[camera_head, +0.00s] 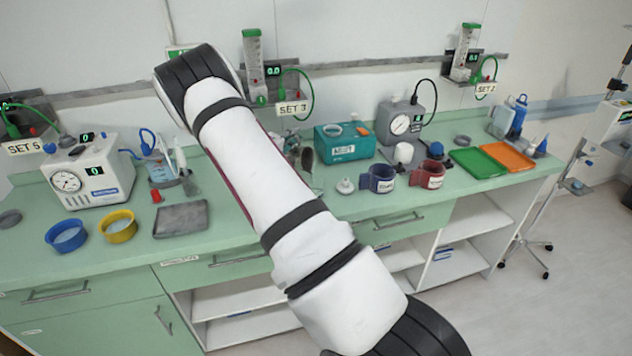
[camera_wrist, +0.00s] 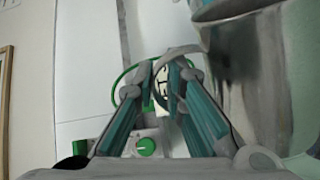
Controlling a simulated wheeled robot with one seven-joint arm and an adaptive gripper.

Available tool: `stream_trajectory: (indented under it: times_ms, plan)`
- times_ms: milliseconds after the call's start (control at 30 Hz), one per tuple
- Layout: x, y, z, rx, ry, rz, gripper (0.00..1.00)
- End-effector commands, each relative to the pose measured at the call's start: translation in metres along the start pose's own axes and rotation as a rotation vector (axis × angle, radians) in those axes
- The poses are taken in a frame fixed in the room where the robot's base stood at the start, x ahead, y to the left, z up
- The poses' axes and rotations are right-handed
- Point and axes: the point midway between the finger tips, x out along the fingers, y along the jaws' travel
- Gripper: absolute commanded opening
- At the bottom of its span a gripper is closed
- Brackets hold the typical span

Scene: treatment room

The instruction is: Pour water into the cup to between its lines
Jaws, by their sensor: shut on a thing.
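My gripper (camera_wrist: 167,72) is shut on the curved grey handle of a metal jug (camera_wrist: 245,75) in the wrist view. The jug's body is large at the right and cut off by the frame; its inside and any water are hidden. In the head view my arm covers most of the gripper, and a small grey part of the jug (camera_head: 307,160) seems to show beside it. A blue mug (camera_head: 378,179) and a red mug (camera_head: 428,175) stand on the counter to the right of my arm. I cannot make out level lines on either.
The green counter (camera_head: 230,235) also holds blue (camera_head: 66,236) and yellow (camera_head: 118,227) bowls, a grey tray (camera_head: 181,219), a teal box (camera_head: 345,143), a gauge unit (camera_head: 401,122), and green (camera_head: 478,163) and orange (camera_head: 508,156) trays. Wall flowmeters (camera_head: 253,67) stand behind. The counter front is fairly clear.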

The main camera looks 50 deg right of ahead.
Motion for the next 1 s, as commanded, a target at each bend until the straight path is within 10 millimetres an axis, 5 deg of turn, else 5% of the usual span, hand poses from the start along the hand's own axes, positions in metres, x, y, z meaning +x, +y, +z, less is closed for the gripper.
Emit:
stream_trajectory:
  times_ms: [1000]
  plan:
    - [0.0004,0.0017,0.0052,0.030,0.002,0.003,0.00]
